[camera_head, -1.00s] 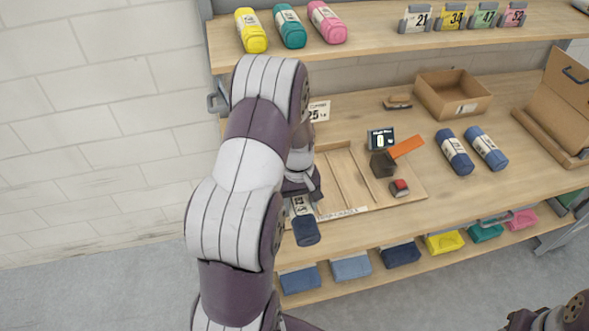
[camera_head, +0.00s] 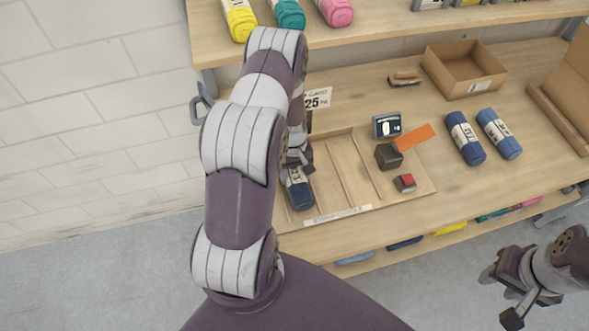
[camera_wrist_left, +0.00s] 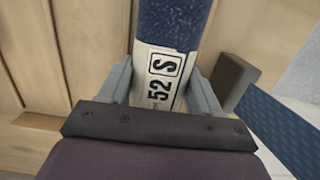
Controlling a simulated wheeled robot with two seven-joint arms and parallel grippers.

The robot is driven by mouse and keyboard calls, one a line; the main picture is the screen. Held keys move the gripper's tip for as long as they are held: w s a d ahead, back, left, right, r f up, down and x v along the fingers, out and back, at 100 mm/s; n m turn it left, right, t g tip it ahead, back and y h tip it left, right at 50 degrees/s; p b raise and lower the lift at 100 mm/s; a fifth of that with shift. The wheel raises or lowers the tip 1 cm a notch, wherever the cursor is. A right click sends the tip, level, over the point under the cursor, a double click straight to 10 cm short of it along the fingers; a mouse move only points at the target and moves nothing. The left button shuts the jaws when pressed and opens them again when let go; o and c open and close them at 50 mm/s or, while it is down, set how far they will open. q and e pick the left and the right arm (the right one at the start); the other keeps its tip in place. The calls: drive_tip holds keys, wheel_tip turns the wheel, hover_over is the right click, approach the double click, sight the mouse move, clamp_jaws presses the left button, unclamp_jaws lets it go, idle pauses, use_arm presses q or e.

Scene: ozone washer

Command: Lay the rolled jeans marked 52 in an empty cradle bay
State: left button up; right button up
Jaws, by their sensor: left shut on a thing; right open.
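The rolled jeans marked 52 (camera_head: 300,194) are dark blue with a white label band; the label reads 52 S in the left wrist view (camera_wrist_left: 170,80). My left gripper (camera_head: 298,165) is shut on the roll's label band, with one finger on each side in the left wrist view (camera_wrist_left: 162,88). The roll is at the left bay of the wooden cradle (camera_head: 337,214); I cannot tell whether it touches the cradle floor. The bays to its right, between thin slats, look empty. My right gripper (camera_head: 510,295) is open and empty at the lower right, away from the shelf.
Two blue rolls (camera_head: 466,138) (camera_head: 499,134) lie right of the cradle. A small display (camera_head: 387,125), a dark block (camera_head: 389,156) and a red-topped block (camera_head: 405,183) are at the cradle's right. A cardboard box (camera_head: 464,75) stands behind. Coloured rolls (camera_head: 288,14) lie on the upper shelf.

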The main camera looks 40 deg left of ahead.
use_arm(q)
drive_tip(key=shift+w+a+f, duration=0.2)
drive_tip(key=shift+f, duration=0.1)
drive_tip(key=shift+s+d, duration=0.3)
drive_tip(key=o, duration=1.5)
drive_tip(key=shift+c, duration=0.2)
drive_tip(key=shift+w+a, duration=0.15)
drive_tip(key=shift+r, duration=0.3)
wheel_tip(320, 180, up, 12)
drive_tip(key=f+b, duration=0.1)
drive_tip(key=b, duration=0.3)
drive_tip(key=s+d+r+m+t, duration=0.1)
drive_tip(key=s+d+r+m, duration=0.3)
drive_tip(key=d, duration=0.3)
drive_tip(key=s+d+r+m+t+y, duration=0.1)
drive_tip(key=s+d+r+m, duration=0.4)
drive_tip(key=d+m, duration=0.1)
drive_tip(key=shift+d, duration=0.55)
